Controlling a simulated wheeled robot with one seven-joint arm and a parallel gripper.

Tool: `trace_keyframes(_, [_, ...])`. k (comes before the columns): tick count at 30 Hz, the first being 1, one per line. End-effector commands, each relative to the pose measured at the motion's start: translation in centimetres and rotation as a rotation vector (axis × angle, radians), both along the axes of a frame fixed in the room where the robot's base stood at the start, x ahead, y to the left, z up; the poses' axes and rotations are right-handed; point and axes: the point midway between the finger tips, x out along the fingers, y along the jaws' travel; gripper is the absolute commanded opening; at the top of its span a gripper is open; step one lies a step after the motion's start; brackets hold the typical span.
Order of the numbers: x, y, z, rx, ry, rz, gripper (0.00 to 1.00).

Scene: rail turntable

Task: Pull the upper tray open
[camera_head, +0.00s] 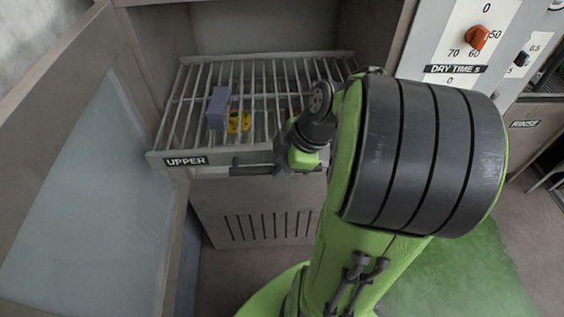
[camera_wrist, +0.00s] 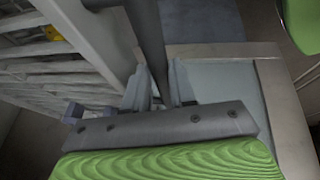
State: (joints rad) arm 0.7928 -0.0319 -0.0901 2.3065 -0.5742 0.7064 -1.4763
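The upper tray (camera_head: 168,150) is a grey wire rack with a label reading UPPER on its front rail. Its front stands out over the slotted panel below. A dark bar handle (camera_head: 250,170) runs along its front. My gripper (camera_head: 284,164) is at the right part of this handle. In the wrist view, the handle (camera_wrist: 148,35) passes between the fingers of my gripper (camera_wrist: 160,88), which lie close against both its sides. The tray's rail also shows in the wrist view (camera_wrist: 88,35). My arm hides the tray's right front corner in the head view.
A blue-grey block (camera_head: 218,107) and a yellow piece (camera_head: 239,122) sit on the tray. An open door panel (camera_head: 85,190) stands at the left. A control panel with an orange dial (camera_head: 479,37) is at the upper right. Floor shows below the slotted panel (camera_head: 265,213).

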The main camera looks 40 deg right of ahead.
Motion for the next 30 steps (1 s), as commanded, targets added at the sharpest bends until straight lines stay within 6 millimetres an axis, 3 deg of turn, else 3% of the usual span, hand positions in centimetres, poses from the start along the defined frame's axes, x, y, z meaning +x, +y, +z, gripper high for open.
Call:
trace_keyframes(11, [-0.1,-0.1,0.5,-0.001,-0.003,0.001,0.34])
trace_keyframes(14, [-0.6,-0.5,2.1,-0.003,-0.006,0.0,0.34])
trace_keyframes(24, [-4.2,-2.6,11.0,-0.003,-0.003,-0.002,0.34])
trace_keyframes(30, [-5.5,-3.3,14.1,-0.001,-0.002,-0.001,0.34])
